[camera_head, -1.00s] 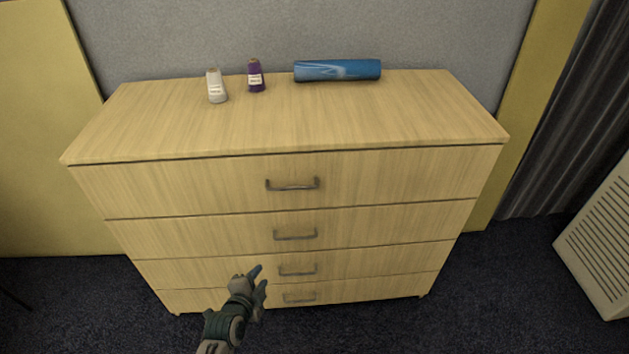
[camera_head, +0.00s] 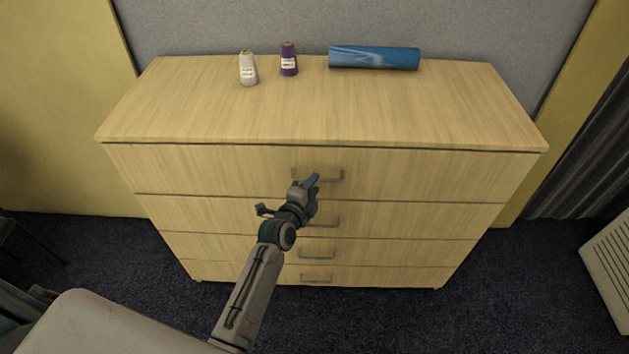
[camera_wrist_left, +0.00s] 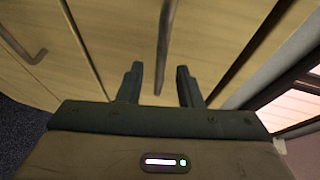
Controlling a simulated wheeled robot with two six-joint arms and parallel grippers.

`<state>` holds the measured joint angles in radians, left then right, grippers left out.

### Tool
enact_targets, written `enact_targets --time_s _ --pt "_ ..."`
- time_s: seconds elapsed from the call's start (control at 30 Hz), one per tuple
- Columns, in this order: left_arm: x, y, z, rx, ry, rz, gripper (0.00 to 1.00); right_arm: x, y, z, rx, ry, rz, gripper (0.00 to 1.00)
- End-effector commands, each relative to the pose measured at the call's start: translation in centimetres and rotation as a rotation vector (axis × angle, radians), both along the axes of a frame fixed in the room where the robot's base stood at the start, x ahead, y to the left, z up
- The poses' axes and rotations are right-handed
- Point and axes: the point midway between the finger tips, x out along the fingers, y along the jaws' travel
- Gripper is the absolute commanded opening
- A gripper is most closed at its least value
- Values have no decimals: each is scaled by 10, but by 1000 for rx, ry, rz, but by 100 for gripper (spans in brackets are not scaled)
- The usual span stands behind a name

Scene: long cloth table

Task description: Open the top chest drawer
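The wooden chest (camera_head: 310,110) fills the middle of the head view. Its top drawer (camera_head: 430,175) is closed, with a dark metal bar handle (camera_head: 335,181) at its centre. My left gripper (camera_head: 309,184) is in front of the left part of this handle and hides some of it. In the left wrist view, the two fingers of my left gripper (camera_wrist_left: 158,80) are apart, and the handle bar (camera_wrist_left: 165,40) shows between them, touching neither as far as I can see. My right gripper is not in view.
A white spool (camera_head: 248,69), a purple spool (camera_head: 289,60) and a blue roll (camera_head: 374,58) stand or lie at the back of the chest top. Lower drawers with similar handles are closed. Dark carpet (camera_head: 380,315) lies free in front.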

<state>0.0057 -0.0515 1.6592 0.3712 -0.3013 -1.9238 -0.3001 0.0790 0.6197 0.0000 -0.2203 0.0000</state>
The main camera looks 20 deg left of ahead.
Motion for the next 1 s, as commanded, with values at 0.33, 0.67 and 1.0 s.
enact_targets --time_s 0.33,0.67,1.0 --pt "13 -2 -3 -1 0 0 32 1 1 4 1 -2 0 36" --pt "13 -2 -3 -1 0 0 0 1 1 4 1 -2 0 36" --pt "12 -2 -4 0 1 0 0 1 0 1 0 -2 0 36"
